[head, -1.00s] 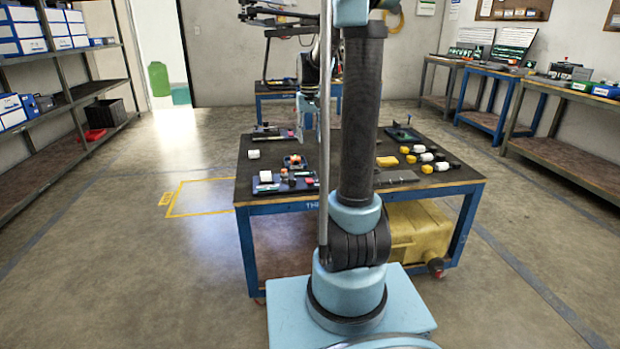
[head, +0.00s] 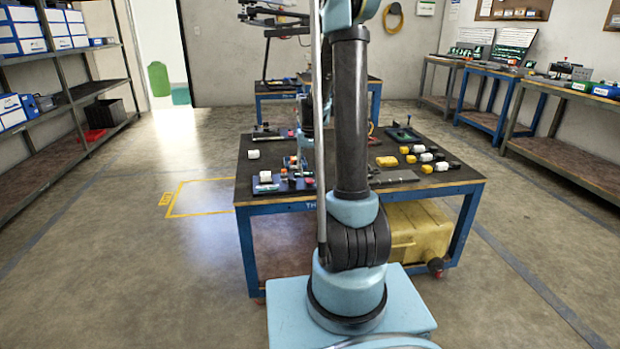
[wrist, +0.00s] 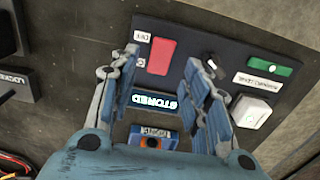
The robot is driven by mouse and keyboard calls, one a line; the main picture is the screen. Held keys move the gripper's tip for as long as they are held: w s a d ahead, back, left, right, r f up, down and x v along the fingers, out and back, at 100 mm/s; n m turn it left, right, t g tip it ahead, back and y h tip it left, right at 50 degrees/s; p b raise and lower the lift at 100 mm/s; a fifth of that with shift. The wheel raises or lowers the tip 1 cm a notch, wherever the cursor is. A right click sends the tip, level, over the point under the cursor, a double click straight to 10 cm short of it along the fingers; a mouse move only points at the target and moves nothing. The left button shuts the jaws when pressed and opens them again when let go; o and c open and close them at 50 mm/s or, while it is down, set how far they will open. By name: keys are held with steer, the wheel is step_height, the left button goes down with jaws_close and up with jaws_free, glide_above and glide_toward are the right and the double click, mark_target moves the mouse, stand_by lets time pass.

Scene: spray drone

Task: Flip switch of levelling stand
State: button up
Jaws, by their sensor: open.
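In the wrist view a dark panel (wrist: 200,45), which looks like the levelling stand, lies below my gripper (wrist: 162,58). My gripper is open and its fingers hold nothing. A red rectangular piece (wrist: 160,56), seemingly the switch, shows between the fingertips with small white labels beside it. A small black knob or lever (wrist: 211,66) is just right of the right fingertip. Whether the fingers touch the panel is unclear. In the head view my arm hides most of the gripper.
A white square button (wrist: 250,112) and a green strip (wrist: 270,67) sit on the panel's right. A dark block marked "LOCKED" (wrist: 14,82) stands at left. The table (head: 215,202) also carries white and yellow parts (head: 387,161) at right.

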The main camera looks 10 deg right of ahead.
mark_target(309, 180)
steer(key=shift+f, duration=1.95)
jaws_close()
